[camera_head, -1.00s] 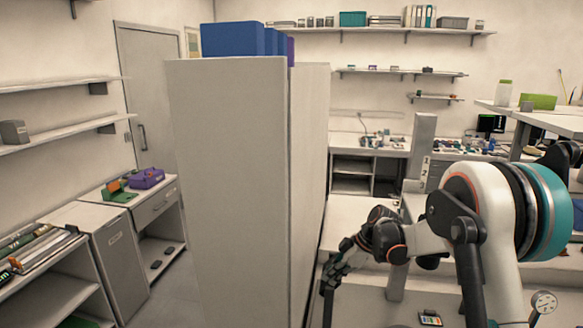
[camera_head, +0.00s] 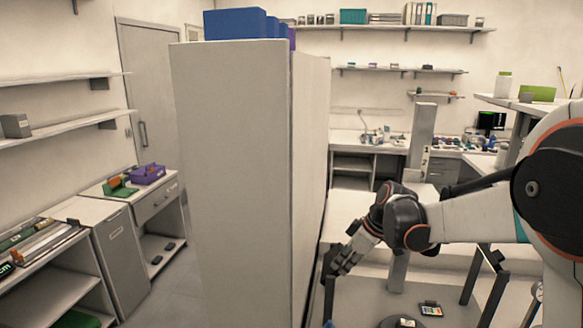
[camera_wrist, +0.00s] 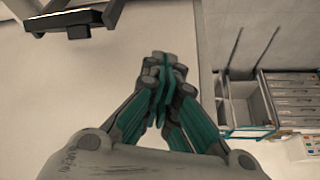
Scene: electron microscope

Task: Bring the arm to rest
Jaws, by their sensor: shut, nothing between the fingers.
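My gripper (camera_head: 328,268) is at the end of my arm, just right of the tall pale cabinet in the head view, pointing down and to the left. The gap between it and the cabinet side is small, and I cannot tell how wide. In the wrist view my gripper (camera_wrist: 163,70) has its teal and grey fingers together with nothing between them. My arm (camera_head: 470,215) stretches in from the right edge of the head view, its upper link close to the camera.
The tall cabinet (camera_head: 230,180) with blue boxes (camera_head: 236,23) on top fills the middle. A pale bench (camera_head: 350,207) lies behind my gripper. A grey post (camera_head: 423,130) stands beyond my arm. In the wrist view, a drawer unit (camera_wrist: 292,100) is at the right.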

